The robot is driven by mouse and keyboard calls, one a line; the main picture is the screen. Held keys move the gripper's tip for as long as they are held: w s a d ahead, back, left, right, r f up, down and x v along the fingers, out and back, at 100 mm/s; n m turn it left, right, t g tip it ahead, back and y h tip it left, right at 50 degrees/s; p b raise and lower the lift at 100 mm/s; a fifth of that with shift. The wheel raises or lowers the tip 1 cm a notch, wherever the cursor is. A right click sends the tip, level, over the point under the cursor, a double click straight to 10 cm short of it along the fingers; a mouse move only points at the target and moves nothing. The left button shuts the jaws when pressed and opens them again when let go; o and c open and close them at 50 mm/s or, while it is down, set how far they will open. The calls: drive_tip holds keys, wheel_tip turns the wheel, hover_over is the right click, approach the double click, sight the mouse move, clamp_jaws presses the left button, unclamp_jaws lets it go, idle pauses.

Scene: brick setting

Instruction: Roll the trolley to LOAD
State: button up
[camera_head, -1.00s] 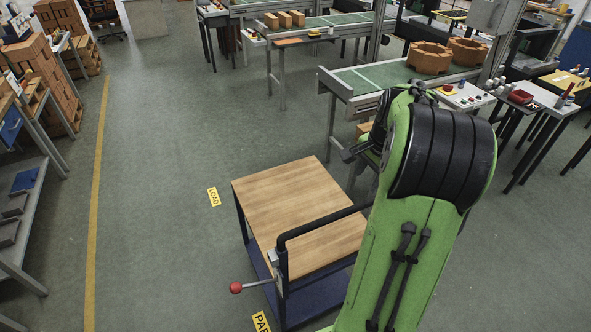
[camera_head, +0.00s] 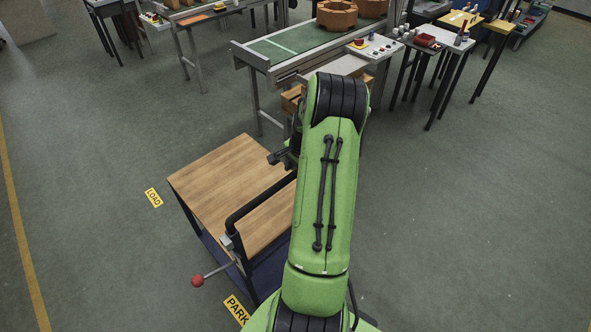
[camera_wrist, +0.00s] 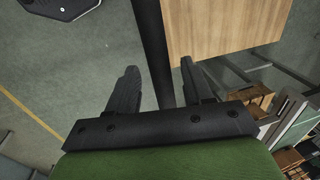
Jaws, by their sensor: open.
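The trolley (camera_head: 215,180) has a wooden top, a dark blue frame and a black bar handle (camera_head: 262,202) along its near side. A lever with a red knob (camera_head: 198,281) sticks out from its near left corner. It stands beside the yellow PARK label (camera_head: 237,309). The yellow LOAD label (camera_head: 153,198) lies on the floor to its left. My gripper (camera_wrist: 158,68) is open and empty; in the wrist view the handle bar (camera_wrist: 154,40) runs between its two fingers. How deep the bar sits is unclear. My arm hides the handle's right end in the head view.
A conveyor table (camera_head: 285,50) with brick-coloured rings stands behind the trolley. The floor left of the trolley is clear up to a yellow line (camera_head: 20,235).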

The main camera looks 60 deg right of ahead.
drive_tip(key=shift+w+f, duration=0.1)
drive_tip(key=shift+f, duration=0.05)
clamp_jaws()
idle(0.4)
